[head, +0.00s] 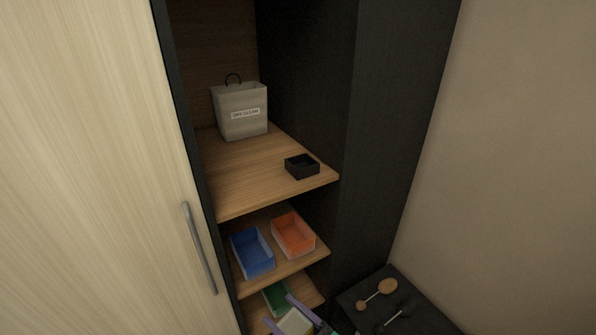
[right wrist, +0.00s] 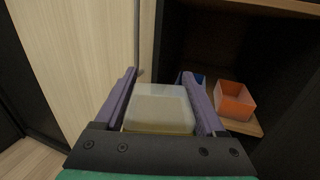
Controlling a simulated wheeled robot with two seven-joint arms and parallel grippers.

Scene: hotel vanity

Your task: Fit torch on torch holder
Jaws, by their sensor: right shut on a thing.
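My right gripper (head: 279,309) is at the bottom of the head view, in front of the lower shelves. Its two purple fingers are shut on a pale cream block-like thing (head: 296,322). In the right wrist view, this pale block (right wrist: 159,108) sits between the fingers, its flat face toward the camera. I cannot tell whether it is the torch. A small black open box (head: 302,167) stands near the front right edge of the upper shelf; I cannot tell whether it is the torch holder. My left gripper is not in view.
A grey bag (head: 241,111) stands at the back of the upper shelf (head: 250,178). Blue (head: 253,253) and orange (head: 293,235) bins fill the middle shelf; a green bin (head: 277,299) is below. A pale door (head: 90,170) is left. A black bench (head: 365,292) holds brush-like items.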

